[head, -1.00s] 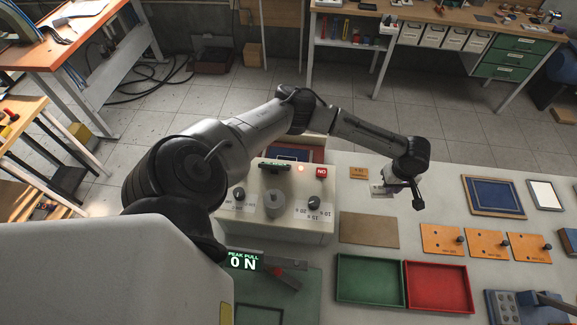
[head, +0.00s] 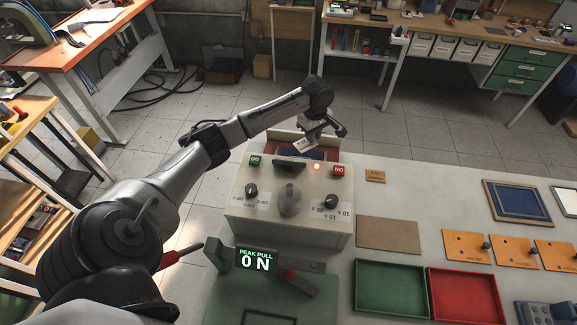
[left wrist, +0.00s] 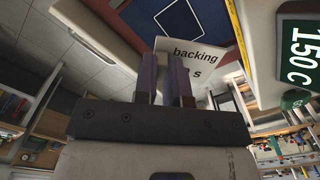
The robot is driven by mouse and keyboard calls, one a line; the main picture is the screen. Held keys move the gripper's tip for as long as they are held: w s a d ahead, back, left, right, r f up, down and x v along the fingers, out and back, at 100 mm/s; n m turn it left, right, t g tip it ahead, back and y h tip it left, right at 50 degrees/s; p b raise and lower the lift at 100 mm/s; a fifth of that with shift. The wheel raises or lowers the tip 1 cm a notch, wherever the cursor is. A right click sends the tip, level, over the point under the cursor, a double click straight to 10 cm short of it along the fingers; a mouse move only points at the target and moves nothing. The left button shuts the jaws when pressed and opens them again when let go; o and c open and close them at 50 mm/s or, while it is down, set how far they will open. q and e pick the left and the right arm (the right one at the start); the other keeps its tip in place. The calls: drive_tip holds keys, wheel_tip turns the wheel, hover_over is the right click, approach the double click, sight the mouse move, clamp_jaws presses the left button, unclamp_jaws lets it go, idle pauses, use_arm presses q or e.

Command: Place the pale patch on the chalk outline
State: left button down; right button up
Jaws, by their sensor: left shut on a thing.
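My left gripper (head: 317,133) is shut on the pale patch (head: 305,144), above the far side of the beige control box. In the left wrist view the fingers (left wrist: 170,85) pinch the patch (left wrist: 205,58), a white sheet with the printed word "backing"; the fingers hide part of its print. The chalk outline (left wrist: 175,18) is a thin white square on dark blue cloth (left wrist: 140,12), which lies on a red-brown bed. In the head view part of that blue cloth (head: 316,156) shows behind the box. The patch is tilted and appears above the cloth. My right gripper is not in view.
The beige control box (head: 290,215) with knobs stands in front of the cloth. Green (head: 390,268) and red (head: 465,285) trays, a brown mat (head: 390,233) and a framed blue panel (head: 517,200) lie to the right. A "PEAK PULL 0 N" display (head: 257,260) stands in front.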

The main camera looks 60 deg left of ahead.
sight(306, 146)
use_arm(q)
drive_tip(key=shift+s+a+f, duration=0.55)
drive_tip(key=shift+a+f, duration=0.05)
drive_tip(key=shift+f, duration=0.05)
wheel_tip(306, 146, down, 5)
drive_tip(key=shift+s+r+b, duration=0.1)
drive_tip(key=shift+b, duration=0.25)
drive_tip(key=shift+f, duration=2.1)
drive_tip(key=shift+f, duration=0.1)
drive_tip(key=c, duration=1.2)
unclamp_jaws()
wheel_tip(306, 146, up, 12)
drive_tip(key=shift+r+p, duration=0.15)
drive_tip(key=shift+p, duration=0.2)
